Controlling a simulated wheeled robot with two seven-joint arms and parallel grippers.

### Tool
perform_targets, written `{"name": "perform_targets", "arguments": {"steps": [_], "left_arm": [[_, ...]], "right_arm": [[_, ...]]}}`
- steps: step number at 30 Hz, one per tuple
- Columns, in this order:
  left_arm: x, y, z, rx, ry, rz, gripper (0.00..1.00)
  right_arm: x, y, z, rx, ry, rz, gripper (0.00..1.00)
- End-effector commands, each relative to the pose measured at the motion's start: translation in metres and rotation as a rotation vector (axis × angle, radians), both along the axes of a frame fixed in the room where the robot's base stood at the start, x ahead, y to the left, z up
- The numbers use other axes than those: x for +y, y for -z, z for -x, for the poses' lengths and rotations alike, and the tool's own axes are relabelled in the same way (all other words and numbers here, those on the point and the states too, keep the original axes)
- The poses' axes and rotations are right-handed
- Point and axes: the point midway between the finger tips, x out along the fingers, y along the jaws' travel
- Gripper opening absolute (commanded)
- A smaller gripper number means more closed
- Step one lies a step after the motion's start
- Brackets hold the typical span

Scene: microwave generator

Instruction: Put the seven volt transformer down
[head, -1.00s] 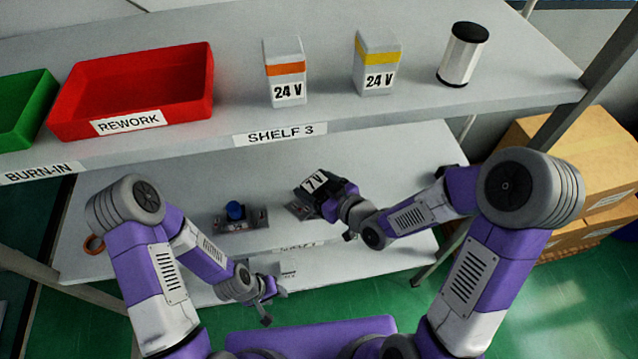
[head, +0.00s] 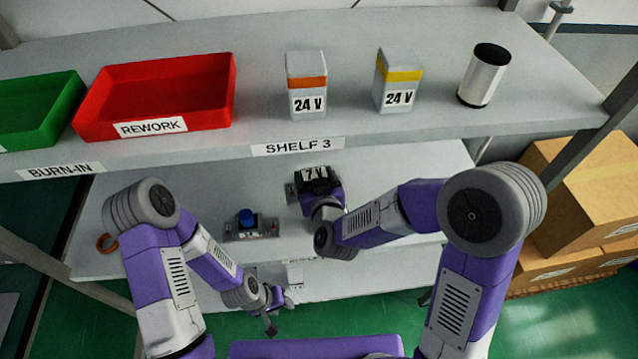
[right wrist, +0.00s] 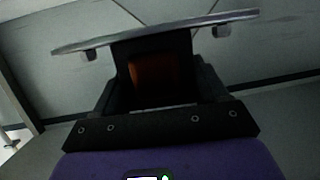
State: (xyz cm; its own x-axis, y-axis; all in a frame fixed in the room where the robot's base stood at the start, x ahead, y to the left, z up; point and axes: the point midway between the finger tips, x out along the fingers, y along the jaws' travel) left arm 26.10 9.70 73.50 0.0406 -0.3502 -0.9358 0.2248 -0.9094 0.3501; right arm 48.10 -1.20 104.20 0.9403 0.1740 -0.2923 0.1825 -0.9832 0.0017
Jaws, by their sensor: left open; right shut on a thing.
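The seven volt transformer (head: 314,174), with a white "7 V" label and dark body, is in my right gripper (head: 318,188) over the lower shelf (head: 400,190), just below the front edge of the upper shelf. My right gripper is shut on it. In the right wrist view the transformer (right wrist: 152,72) shows a coppery core and a wide flat plate between the fingers. Whether its base touches the shelf I cannot tell. My left gripper (head: 275,308) is open and empty, low in front of the lower shelf.
The upper shelf (head: 440,130) overhangs, bearing a red REWORK bin (head: 160,95), two 24 V boxes and a cylinder.

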Motion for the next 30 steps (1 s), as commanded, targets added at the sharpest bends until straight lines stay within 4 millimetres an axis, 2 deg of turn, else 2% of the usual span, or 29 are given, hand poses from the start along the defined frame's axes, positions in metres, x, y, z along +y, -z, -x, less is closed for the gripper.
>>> {"name": "perform_targets", "arguments": {"steps": [1, 10, 20, 25, 30], "left_arm": [[0.000, 0.000, 0.000, 0.000, 0.000, 0.000, 0.43], [0.000, 0.000, 0.000, 0.000, 0.000, 0.000, 0.43], [0.000, 0.000, 0.000, 0.000, 0.000, 0.000, 0.43], [0.000, 0.000, 0.000, 0.000, 0.000, 0.000, 0.43], [0.000, 0.000, 0.000, 0.000, 0.000, 0.000, 0.43]], "right_arm": [[0.004, -0.006, -0.003, -0.011, 0.021, -0.004, 0.00], [0.011, -0.014, -0.013, -0.009, 0.149, -0.004, 0.00], [0.010, -0.015, -0.016, -0.006, 0.184, -0.004, 0.00], [-0.013, -0.018, -0.028, -0.011, 0.190, -0.018, 0.00], [-0.061, -0.020, -0.045, -0.019, 0.191, -0.031, 0.00]]}}
